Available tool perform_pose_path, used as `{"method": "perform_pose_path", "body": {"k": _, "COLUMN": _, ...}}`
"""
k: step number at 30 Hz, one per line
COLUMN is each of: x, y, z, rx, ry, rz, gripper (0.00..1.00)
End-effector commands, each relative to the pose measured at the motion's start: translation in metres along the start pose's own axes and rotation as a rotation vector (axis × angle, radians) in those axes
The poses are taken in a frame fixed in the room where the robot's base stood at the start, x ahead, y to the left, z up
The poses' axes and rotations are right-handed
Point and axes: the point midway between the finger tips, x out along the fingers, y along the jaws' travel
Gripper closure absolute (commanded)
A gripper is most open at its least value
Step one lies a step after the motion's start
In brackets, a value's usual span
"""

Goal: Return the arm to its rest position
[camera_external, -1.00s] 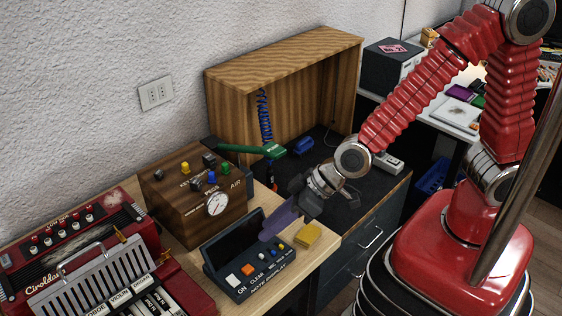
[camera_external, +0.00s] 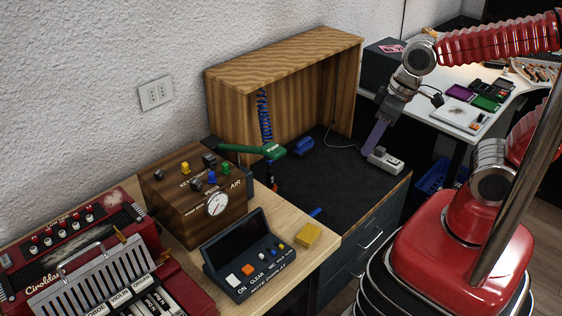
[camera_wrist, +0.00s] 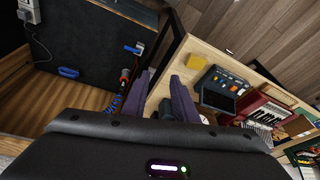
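My red arm is raised at the upper right in the external view. My gripper (camera_external: 373,143) hangs from the wrist with purple fingers pointing down, in front of the white power strip (camera_external: 385,161) in the picture. I cannot tell how far apart they are. In the wrist view the two purple fingers (camera_wrist: 162,78) stand apart with nothing between them, so the gripper is open and empty.
The wooden cabinet (camera_external: 255,85) stands left of my gripper, above the dark mat (camera_external: 345,185). The dark control panel (camera_external: 245,250), yellow block (camera_external: 307,237), valve box (camera_external: 180,215) and red accordion (camera_external: 75,250) lie lower left. A white table (camera_external: 455,115) is behind right.

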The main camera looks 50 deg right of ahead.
Motion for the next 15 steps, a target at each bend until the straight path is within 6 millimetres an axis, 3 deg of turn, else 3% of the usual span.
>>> {"method": "perform_pose_path", "body": {"k": 6, "x": -0.039, "y": 0.055, "z": 0.012, "rx": 0.115, "ry": 0.082, "rz": 0.095, "gripper": 0.74}}
{"method": "perform_pose_path", "body": {"k": 15, "x": -0.076, "y": 0.097, "z": 0.019, "rx": 0.257, "ry": 0.198, "rz": 0.167, "gripper": 0.74}}
